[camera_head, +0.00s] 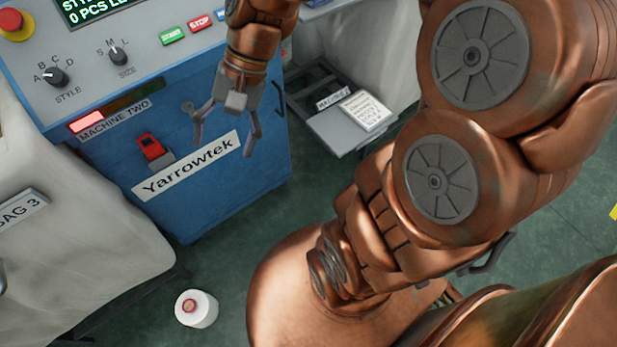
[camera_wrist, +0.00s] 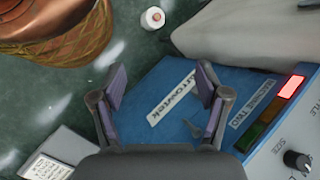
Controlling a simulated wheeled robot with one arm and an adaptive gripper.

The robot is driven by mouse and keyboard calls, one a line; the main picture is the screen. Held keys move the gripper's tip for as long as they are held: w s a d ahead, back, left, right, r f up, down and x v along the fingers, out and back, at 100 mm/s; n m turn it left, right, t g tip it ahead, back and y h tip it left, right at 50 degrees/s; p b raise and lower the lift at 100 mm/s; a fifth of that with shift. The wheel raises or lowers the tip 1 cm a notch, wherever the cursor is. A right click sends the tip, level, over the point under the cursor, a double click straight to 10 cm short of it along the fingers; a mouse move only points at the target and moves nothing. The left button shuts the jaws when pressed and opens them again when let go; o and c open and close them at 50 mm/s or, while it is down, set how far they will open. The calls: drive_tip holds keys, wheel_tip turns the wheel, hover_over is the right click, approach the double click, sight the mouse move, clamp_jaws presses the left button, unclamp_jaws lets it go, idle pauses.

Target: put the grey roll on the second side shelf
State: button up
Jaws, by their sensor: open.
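A small pale, near-white roll (camera_head: 196,309) with a reddish centre is on the green floor, in front of the blue machine cabinet. It also shows at the top of the wrist view (camera_wrist: 152,18). No clearly grey roll shows. A grey side shelf (camera_head: 334,135) sticks out to the right of the cabinet, with a printed card on it; its number is hard to read. It shows at lower left in the wrist view (camera_wrist: 72,146). My gripper (camera_head: 223,143) is open and empty above the cabinet front, well apart from the roll and shelf.
The blue cabinet (camera_head: 225,190) marked Yarrowtek has a red switch (camera_head: 151,147) and a control panel (camera_head: 120,50) with an emergency button. A pale bag (camera_head: 80,210) stands at left. The floor (camera_head: 225,245) around the roll is partly clear. My arm covers the right.

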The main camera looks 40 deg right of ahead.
drive_tip(key=s+d+f+n+g+h, duration=0.1)
drive_tip(key=s+d+f+n+h, duration=0.1)
drive_tip(key=s, duration=0.5)
drive_tip(key=s+d+f+n+h, duration=0.2)
drive_tip(key=s+d+n+h, duration=0.2)
drive_tip(key=s, duration=0.3)
drive_tip(key=shift+s+d+f+n+g, duration=0.15)
drive_tip(key=shift+s+f+n+g, duration=0.15)
drive_tip(key=shift+f+n+g, duration=0.1)
